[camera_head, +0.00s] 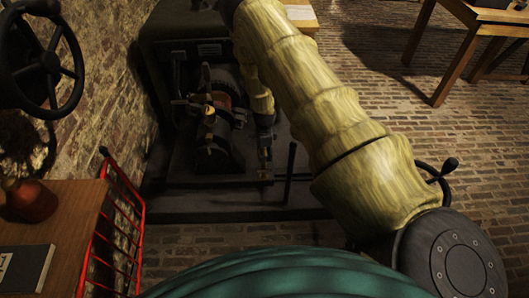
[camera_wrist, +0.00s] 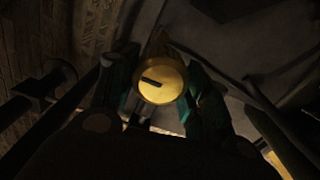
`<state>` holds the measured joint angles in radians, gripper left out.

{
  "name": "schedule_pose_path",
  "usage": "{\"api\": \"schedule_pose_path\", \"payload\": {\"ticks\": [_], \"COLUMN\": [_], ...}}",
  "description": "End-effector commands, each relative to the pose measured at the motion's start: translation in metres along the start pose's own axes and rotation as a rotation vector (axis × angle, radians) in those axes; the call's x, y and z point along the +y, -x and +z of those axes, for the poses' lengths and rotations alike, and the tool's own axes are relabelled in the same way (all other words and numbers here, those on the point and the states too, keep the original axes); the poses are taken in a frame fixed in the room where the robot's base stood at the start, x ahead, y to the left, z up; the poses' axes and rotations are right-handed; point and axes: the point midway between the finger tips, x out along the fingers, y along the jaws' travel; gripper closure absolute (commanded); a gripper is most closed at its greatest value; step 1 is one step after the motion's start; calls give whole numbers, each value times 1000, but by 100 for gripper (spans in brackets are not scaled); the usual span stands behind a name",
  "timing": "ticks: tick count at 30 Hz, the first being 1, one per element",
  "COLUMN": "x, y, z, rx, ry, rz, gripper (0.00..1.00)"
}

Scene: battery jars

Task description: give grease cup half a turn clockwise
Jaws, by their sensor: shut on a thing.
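The grease cup (camera_wrist: 161,82) is a round brass cap in the middle of the wrist view, seen from above. In the head view my gripper (camera_head: 265,136) is small and dark at the end of my yellowish arm, low over the machine. The cup is too small and dark there to make out surely.
The dark machine (camera_head: 208,150) has brass fittings (camera_head: 209,112) left of my gripper. An upright dark lever (camera_head: 290,172) stands close on its right. A handwheel (camera_head: 45,60), a red rack (camera_head: 118,225) and a wooden table (camera_head: 70,215) are at left.

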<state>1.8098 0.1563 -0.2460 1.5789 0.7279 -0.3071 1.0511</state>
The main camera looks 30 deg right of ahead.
Motion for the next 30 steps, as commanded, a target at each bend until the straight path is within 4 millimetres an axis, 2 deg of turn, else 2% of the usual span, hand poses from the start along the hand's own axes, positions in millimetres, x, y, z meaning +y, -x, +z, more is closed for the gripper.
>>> {"api": "schedule_pose_path", "payload": {"ticks": [6,7,10,11,23,30], "x": [2,2,1,1,0,0], "y": [-1,-1,-1,-1,4,33], "z": [-4,-4,-3,-2,0,1], "rx": [4,4,3,3,1,0], "ry": [-1,-1,0,0,2,2], "rz": [3,3,2,2,0,-1], "gripper": [76,51,33,31,31,31]}}
